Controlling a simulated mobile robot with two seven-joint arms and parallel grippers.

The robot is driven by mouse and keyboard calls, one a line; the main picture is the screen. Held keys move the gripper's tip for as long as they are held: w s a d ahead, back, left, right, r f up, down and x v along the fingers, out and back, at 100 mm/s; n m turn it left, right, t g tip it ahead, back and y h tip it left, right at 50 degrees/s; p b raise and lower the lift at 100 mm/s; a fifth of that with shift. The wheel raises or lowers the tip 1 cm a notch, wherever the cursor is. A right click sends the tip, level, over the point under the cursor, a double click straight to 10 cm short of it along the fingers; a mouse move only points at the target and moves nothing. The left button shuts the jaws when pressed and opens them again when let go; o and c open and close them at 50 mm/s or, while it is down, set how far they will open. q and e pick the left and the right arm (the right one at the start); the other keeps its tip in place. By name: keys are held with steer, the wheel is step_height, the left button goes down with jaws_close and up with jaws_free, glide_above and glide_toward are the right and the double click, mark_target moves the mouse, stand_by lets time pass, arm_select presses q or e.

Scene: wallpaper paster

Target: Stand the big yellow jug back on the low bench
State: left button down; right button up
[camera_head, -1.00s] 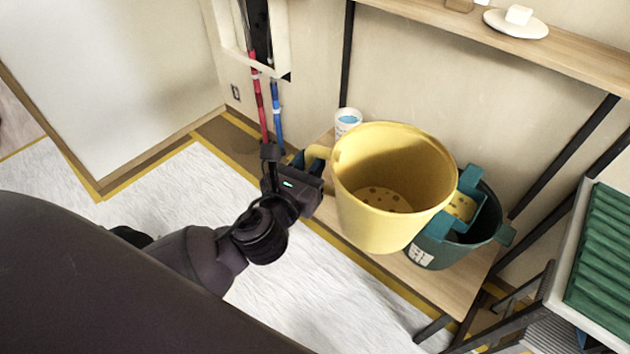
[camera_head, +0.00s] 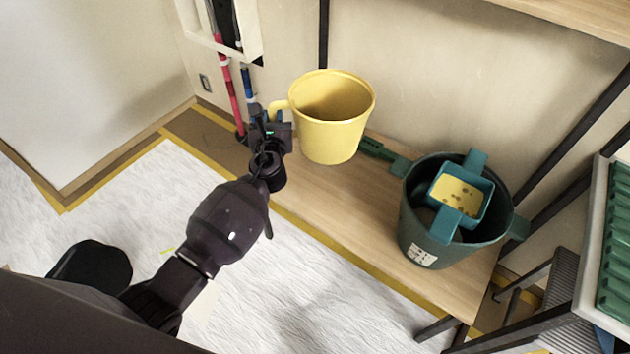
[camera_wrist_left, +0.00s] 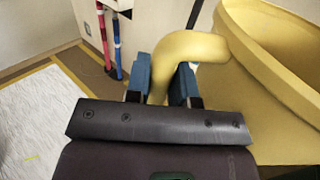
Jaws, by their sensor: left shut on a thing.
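The big yellow jug (camera_head: 333,138) is upright over the left part of the low wooden bench (camera_head: 345,205), open top up. I cannot tell whether its base touches the bench top. My left gripper (camera_head: 276,122) is at the jug's left side, shut on its handle. In the left wrist view the yellow handle (camera_wrist_left: 190,47) passes between the blue finger pads (camera_wrist_left: 160,82), and the jug's wall (camera_wrist_left: 265,95) fills the right side. My right gripper is not in view.
A dark green bucket (camera_head: 415,225) with a teal tray (camera_head: 486,205) in it stands on the bench's right part. A green handled tool (camera_head: 380,151) lies just right of the jug. Red (camera_head: 230,95) and blue (camera_head: 247,84) poles lean left of it. The bench's middle front is clear.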

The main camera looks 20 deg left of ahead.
arm_select(q)
step_height(320, 180, down, 7)
steer(key=b, duration=0.2)
steer(key=shift+s+b, duration=0.15)
steer(key=shift+b, duration=0.25)
step_height(320, 180, down, 9)
steer(key=b, duration=0.4)
steer(key=shift+r+b, duration=0.15)
steer(key=shift+b, duration=0.25)
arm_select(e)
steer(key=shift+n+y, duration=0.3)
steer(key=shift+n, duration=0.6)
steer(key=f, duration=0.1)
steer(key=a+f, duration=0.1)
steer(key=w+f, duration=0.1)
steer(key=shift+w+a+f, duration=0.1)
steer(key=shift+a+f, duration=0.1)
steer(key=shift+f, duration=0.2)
arm_select(q)
step_height(320, 180, down, 4)
steer(key=shift+f+b, duration=0.15)
steer(key=shift+b, duration=0.95)
steer(key=c, duration=1.4)
jaws_free()
steer(key=shift+f, duration=0.1)
steer(key=o, duration=0.4)
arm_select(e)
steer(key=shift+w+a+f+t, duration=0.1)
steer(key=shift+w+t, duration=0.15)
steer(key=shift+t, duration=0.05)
